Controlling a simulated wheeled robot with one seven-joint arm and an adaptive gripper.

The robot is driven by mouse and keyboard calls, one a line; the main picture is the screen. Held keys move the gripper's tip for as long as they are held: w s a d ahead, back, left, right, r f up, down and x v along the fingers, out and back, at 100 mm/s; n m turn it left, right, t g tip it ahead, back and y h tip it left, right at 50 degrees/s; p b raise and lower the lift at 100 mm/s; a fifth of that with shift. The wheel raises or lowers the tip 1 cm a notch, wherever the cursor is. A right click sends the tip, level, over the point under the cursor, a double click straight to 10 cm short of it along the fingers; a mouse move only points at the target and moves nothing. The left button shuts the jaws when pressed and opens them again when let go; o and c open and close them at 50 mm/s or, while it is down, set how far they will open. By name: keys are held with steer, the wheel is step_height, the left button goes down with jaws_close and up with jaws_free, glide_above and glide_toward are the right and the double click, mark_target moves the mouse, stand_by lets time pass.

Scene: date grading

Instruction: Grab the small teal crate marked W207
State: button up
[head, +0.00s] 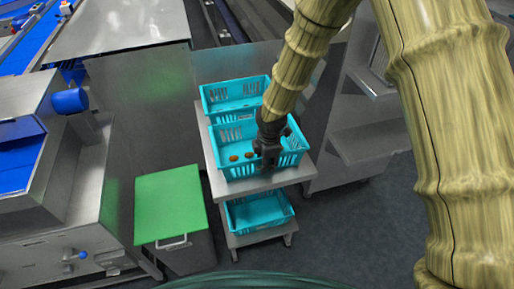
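Several teal crates stand on a grey shelf cart; no W207 mark is legible on any of them. One crate (222,92) is at the back of the upper shelf. A second crate (232,171) is in front of it and holds a few brown dates. A third crate (262,223) sits on the lower shelf and looks empty. My gripper (267,166) points down at the front wall of the second crate, right of its middle, and hides part of it. Whether it touches the rim, and how its fingers stand, is unclear.
The metal cart (272,182) stands against a grey panel. A green-lidded bin (168,203) is to its left, beside steel machinery (60,235). Metal shelves (365,143) stand at the right. Dark floor (345,230) is clear in front on the right.

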jaws_close()
steer(key=shift+r, duration=0.15)
stand_by(0.4)
